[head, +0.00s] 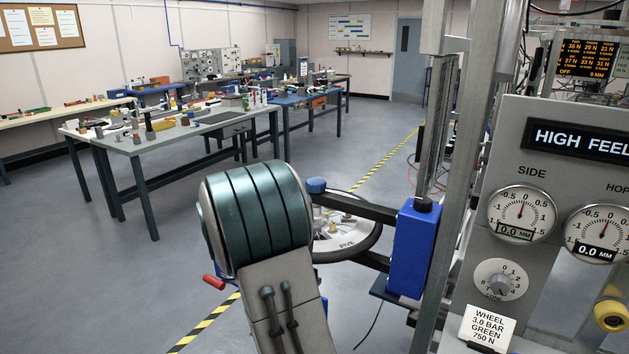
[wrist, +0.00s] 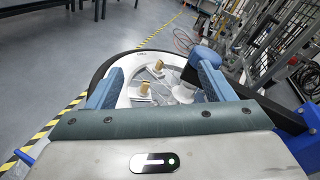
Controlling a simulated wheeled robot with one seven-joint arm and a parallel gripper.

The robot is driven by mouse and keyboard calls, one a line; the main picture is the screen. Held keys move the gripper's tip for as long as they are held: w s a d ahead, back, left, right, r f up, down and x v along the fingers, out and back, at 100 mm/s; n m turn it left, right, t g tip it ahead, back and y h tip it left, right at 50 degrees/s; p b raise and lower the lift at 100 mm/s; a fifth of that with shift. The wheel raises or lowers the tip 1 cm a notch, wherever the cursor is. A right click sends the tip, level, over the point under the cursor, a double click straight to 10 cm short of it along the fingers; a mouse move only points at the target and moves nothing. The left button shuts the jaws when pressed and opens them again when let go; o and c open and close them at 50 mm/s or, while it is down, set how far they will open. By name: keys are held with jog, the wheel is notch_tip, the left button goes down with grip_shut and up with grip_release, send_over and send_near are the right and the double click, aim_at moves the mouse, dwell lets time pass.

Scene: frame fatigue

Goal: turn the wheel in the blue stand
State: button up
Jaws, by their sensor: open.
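The wheel (head: 347,243) lies nearly flat in the blue stand (head: 410,250), partly hidden behind my arm in the head view. It has a black rim and a pale face marked "FIVE". In the wrist view the wheel (wrist: 133,94) fills the space ahead of my gripper, with tan pegs and grey spokes on its face. My gripper (wrist: 160,72) is open, its two blue fingers spread over the wheel with nothing gripped between them. I cannot tell whether the fingers touch the wheel. The head view hides the gripper behind my arm.
A grey panel (head: 545,165) with dials stands at the right, beside a metal upright (head: 467,170). A card (head: 487,329) reads "WHEEL 3.0 BAR GREEN 750 N". A red handle (head: 213,282) shows left of my arm. Workbenches (head: 180,135) stand behind; open floor lies at left.

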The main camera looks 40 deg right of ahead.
aim_at(319, 179)
jog(key=d+m+g+h+p, duration=0.1)
jog(key=d+m, duration=0.2)
jog(key=d, duration=0.3)
jog(key=w+d+f+m+g+h+p, duration=0.1)
jog(key=d+m+g+p, duration=0.1)
jog(key=d, duration=0.4)
jog(key=w+d+m+g+h+p, duration=0.1)
jog(key=d+m+h+p, duration=0.1)
jog(key=d, duration=0.4)
jog(key=shift+d+f+m+g, duration=0.3)
jog(key=shift+f+m, duration=0.1)
jog(key=shift+m, duration=0.5)
jog(key=c, duration=1.4)
jog(key=shift+f, duration=0.1)
jog(key=shift+o, duration=0.2)
jog(key=b, duration=0.3)
jog(key=t+b, duration=0.1)
jog(key=b, duration=0.2)
jog(key=shift+a+f+n+t+y, duration=0.1)
jog(key=shift+f+n+t+y, duration=0.2)
jog(key=shift+n, duration=0.1)
